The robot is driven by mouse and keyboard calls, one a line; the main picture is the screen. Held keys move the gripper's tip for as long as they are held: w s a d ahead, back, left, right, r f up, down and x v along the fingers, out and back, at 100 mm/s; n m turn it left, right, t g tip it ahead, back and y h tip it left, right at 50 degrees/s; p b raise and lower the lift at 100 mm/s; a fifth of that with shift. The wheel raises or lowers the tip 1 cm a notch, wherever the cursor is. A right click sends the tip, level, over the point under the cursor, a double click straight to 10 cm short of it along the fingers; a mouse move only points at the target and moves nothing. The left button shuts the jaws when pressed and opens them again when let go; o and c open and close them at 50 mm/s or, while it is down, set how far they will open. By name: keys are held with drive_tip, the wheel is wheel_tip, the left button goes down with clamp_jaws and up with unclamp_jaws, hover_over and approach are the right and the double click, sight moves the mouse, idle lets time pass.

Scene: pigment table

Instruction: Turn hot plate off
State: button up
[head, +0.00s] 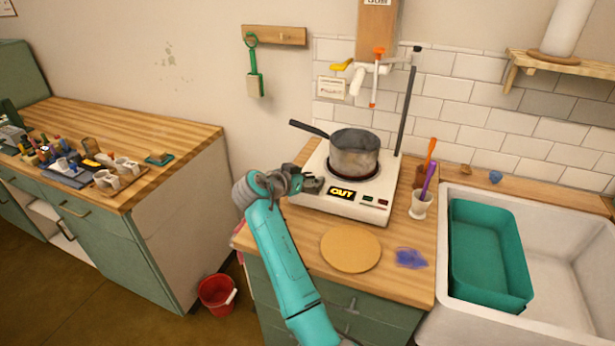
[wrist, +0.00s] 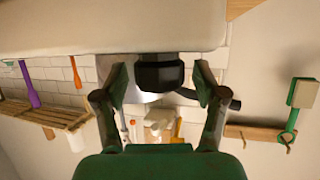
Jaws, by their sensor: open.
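The white hot plate (head: 318,207) stands on the wooden counter, its front display (head: 342,193) lit yellow with dark characters that look like "OUT". A grey metal pot (head: 354,157) with a dark handle sits on its round burner. My gripper (head: 312,185) is at the hot plate's front left corner. In the wrist view, which looks upside down, my open gripper (wrist: 163,82) has one finger on each side of a black knob (wrist: 162,72). I cannot tell whether the fingers touch it. The pot (wrist: 138,98) shows behind it. The knob is hidden in the head view.
A round tan board (head: 351,250) and a blue-purple patch (head: 411,258) lie in front of the hot plate. A white cup (head: 420,207) with tools stands at its right, beside the sink with a teal basin (head: 487,255). A metal rod (head: 408,100) rises behind.

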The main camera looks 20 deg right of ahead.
drive_tip(key=c, duration=1.1)
drive_tip(key=shift+c, duration=0.2)
drive_tip(key=shift+n+t, duration=0.3)
drive_tip(key=n+t+y, duration=0.3)
drive_tip(key=n+y, duration=0.2)
drive_tip(key=shift+d+y, duration=0.1)
drive_tip(key=shift+y, duration=0.3)
drive_tip(key=n+t+y, duration=0.1)
drive_tip(key=n+y, duration=0.2)
drive_tip(key=shift+n+y, duration=1.6)
drive_tip(key=shift+y, duration=0.5)
